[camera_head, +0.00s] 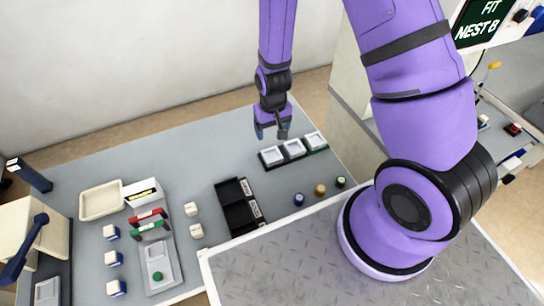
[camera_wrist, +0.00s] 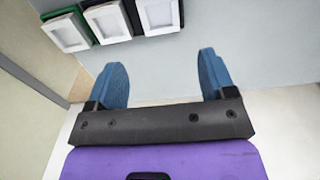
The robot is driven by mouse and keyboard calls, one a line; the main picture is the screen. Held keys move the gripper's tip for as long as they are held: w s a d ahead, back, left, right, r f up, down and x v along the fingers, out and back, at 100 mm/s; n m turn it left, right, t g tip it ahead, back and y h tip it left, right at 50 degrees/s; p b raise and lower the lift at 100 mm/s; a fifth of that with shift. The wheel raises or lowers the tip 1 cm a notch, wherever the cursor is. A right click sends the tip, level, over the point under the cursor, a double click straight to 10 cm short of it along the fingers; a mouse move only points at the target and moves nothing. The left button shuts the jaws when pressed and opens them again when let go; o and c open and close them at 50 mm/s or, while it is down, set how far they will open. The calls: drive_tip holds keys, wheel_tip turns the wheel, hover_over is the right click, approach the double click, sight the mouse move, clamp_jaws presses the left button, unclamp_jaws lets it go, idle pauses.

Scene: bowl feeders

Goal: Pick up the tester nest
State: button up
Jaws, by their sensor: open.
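Three white square nests stand in a row on the table, the left one (camera_head: 271,155), the middle one (camera_head: 293,148) and the right one (camera_head: 315,140). I cannot tell which one is the tester nest. In the wrist view they show at the top: one with a green edge (camera_wrist: 66,33), a middle one (camera_wrist: 107,21) and one with a dark edge (camera_wrist: 159,13). My gripper (camera_head: 271,133) points down above the table, just behind the row in the head view. Its blue fingers (camera_wrist: 163,82) are apart with nothing between them.
A dark tray (camera_head: 233,212) and several small round parts (camera_head: 320,189) lie in front of the nests. Farther left are a cream tray (camera_head: 101,200), a grey fixture (camera_head: 158,262) and several white blocks. A screen (camera_head: 483,20) reads "FIT NEST 8". The table behind the cream tray is clear.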

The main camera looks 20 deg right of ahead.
drive_tip(key=f, duration=0.2)
hover_over(272, 156)
drive_tip(key=f, duration=0.5)
drive_tip(key=shift+s, duration=0.35)
drive_tip(key=shift+w+f, duration=0.2)
drive_tip(key=shift+f, duration=1.2)
drive_tip(key=shift+w+f, duration=0.2)
drive_tip(key=shift+f, duration=1.2)
drive_tip(key=c, duration=0.8)
drive_tip(key=shift+o, duration=0.2)
drive_tip(key=shift+r, duration=0.15)
